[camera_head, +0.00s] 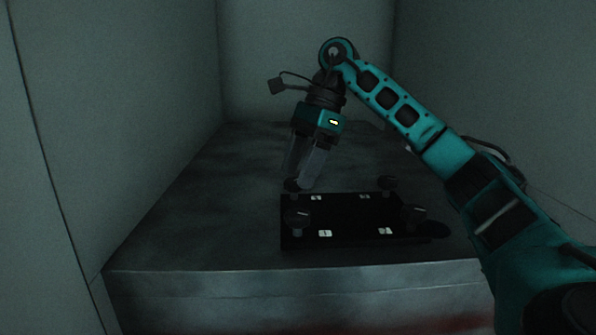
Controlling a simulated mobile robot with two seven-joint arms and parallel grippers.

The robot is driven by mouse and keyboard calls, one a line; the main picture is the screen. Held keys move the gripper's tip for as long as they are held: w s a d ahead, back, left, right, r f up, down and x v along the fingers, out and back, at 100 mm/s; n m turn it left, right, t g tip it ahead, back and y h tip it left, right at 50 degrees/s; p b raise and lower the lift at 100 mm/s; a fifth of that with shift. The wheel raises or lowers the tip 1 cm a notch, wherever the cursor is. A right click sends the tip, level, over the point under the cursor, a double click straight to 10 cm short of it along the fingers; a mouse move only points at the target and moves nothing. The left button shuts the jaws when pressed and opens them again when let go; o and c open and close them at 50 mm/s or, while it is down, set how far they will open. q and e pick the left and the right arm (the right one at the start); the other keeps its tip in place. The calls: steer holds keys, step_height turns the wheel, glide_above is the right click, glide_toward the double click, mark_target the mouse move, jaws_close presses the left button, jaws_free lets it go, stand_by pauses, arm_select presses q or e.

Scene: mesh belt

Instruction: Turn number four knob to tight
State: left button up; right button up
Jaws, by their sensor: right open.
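A black board (345,220) lies on the table with a dark knob near each corner and small white number labels. The near left knob (297,216) stands by a label that seems to read 1, and the near right knob (413,214) by one that seems to read 2. The far right knob (388,183) and far left knob (292,185) have labels too small to read surely. My right gripper (298,181) is open, pointing down at the far left knob. Its fingertips overlap that knob in view; contact is unclear. My left gripper is out of view.
The dark grey table (200,225) is bare to the left of the board. Pale walls stand at the left, back and right. My right arm reaches across the right side, above the board's far right corner. The scene is dim.

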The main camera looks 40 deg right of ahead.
steer(key=shift+a+f, duration=0.2)
steer(key=shift+f, duration=0.3)
steer(key=c, duration=1.1)
